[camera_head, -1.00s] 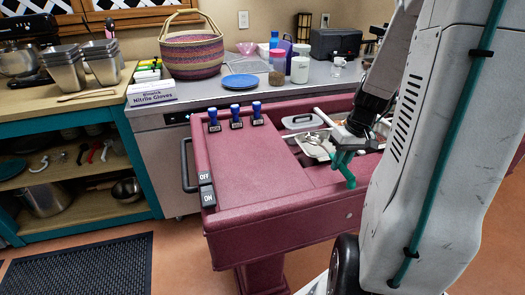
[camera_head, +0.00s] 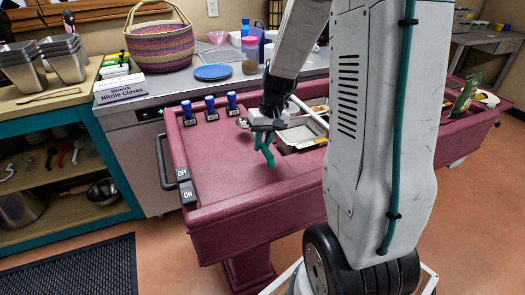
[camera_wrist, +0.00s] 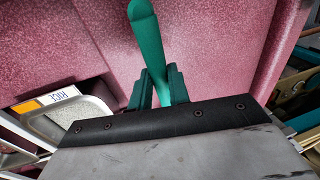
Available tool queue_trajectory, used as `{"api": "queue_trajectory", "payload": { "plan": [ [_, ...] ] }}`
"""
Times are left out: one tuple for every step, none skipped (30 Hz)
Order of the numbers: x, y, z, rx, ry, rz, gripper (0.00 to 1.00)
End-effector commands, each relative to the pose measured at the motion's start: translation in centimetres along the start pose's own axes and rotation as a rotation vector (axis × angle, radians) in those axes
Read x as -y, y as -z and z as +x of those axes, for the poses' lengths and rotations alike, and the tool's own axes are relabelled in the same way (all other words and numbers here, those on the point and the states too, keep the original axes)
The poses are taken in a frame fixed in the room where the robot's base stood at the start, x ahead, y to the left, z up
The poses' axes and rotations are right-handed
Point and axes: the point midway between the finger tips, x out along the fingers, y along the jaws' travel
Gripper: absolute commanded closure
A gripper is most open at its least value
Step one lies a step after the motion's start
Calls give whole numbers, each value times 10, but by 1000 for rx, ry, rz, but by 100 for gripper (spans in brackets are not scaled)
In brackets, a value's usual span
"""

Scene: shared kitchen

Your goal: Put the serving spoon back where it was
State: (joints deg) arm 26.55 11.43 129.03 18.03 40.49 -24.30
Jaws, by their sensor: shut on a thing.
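My gripper (camera_head: 264,138) is shut on the serving spoon, above the maroon cart's flat top, left of its pans. In the wrist view the spoon's green handle (camera_wrist: 148,40) stands out between the two teal fingers (camera_wrist: 158,90). In the head view a silvery part (camera_head: 242,122), which looks like the spoon's bowl, shows left of the gripper. In the wrist view the bowl is hidden behind the gripper. A metal pan (camera_head: 299,135) sits in the cart's well just right of the gripper. A pan in the wrist view (camera_wrist: 92,108) has a label reading RICE.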

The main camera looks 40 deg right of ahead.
Motion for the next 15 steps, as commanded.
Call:
{"api": "queue_trajectory", "payload": {
  "plan": [
    [3, 2, 4, 2, 1, -2, 100],
    [1, 1, 9, 4, 1, 1, 100],
    [-1, 0, 16, 4, 1, 3, 100],
    [-2, 0, 21, 4, 1, 3, 100],
    [-3, 0, 26, 3, 1, 2, 100],
    [-4, 0, 31, 3, 1, 1, 100],
    [-5, 0, 33, 2, 0, 1, 100],
    [-6, 0, 35, 0, 0, 2, 100],
    [-6, 0, 36, -1, 0, 1, 100],
    [-6, 0, 35, -1, 0, 1, 100],
    [-6, 0, 35, -2, 0, 1, 100],
    [-6, 0, 35, -2, 0, 1, 100],
    [-6, 0, 35, -1, 0, 1, 100],
    [-6, 0, 35, -1, 0, 1, 100],
    [-6, 0, 35, -1, 0, 1, 100]
  ]
}}
